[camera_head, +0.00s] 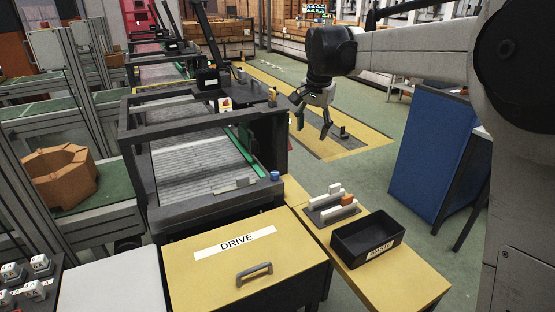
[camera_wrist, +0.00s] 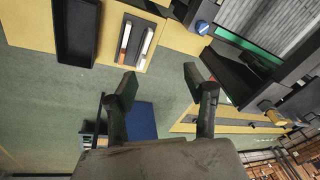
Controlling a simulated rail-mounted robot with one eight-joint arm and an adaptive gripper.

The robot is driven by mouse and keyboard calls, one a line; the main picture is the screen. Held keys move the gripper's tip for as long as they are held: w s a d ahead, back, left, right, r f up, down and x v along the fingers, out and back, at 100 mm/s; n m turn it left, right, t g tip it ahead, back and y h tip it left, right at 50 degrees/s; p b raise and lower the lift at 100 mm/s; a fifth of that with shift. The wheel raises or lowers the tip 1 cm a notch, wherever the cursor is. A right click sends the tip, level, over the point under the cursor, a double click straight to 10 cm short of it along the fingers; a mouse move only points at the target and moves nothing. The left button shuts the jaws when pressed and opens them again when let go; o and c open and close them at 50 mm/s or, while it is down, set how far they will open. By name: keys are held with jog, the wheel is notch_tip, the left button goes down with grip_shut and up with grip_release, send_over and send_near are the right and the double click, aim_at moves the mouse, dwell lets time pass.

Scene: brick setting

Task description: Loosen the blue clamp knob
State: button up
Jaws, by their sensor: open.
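The blue clamp knob (camera_head: 275,176) is small and sits at the right front corner of the dark conveyor frame, just behind the yellow DRIVE cover. It also shows in the wrist view (camera_wrist: 202,27), near the top, right of centre. My gripper (camera_head: 313,125) hangs in the air behind and to the right of the knob in the head view, over the floor beside the conveyor. Its two fingers are spread and empty. In the wrist view my gripper (camera_wrist: 158,80) is open, with the knob beyond its fingertips and apart from them.
A yellow side table holds a black WASTE bin (camera_head: 367,240) and a grey rack (camera_head: 331,209) with white and orange pieces. The yellow DRIVE cover (camera_head: 290,262) has a handle. A blue panel (camera_head: 431,150) stands at the right. Green floor lies open between panel and conveyor.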

jog(key=w+a+f+m+g+p, duration=0.1)
jog(key=w+a+f+p, duration=0.1)
jog(key=w+a+f, duration=0.35)
jog(key=m+g+p, duration=0.2)
send_over(275, 173)
notch_tip(275, 173, down, 6)
notch_tip(275, 173, down, 13)
jog(key=shift+f+p, duration=0.15)
jog(key=shift+p, duration=0.6)
jog(key=shift+c, duration=0.5)
jog(key=c, duration=1)
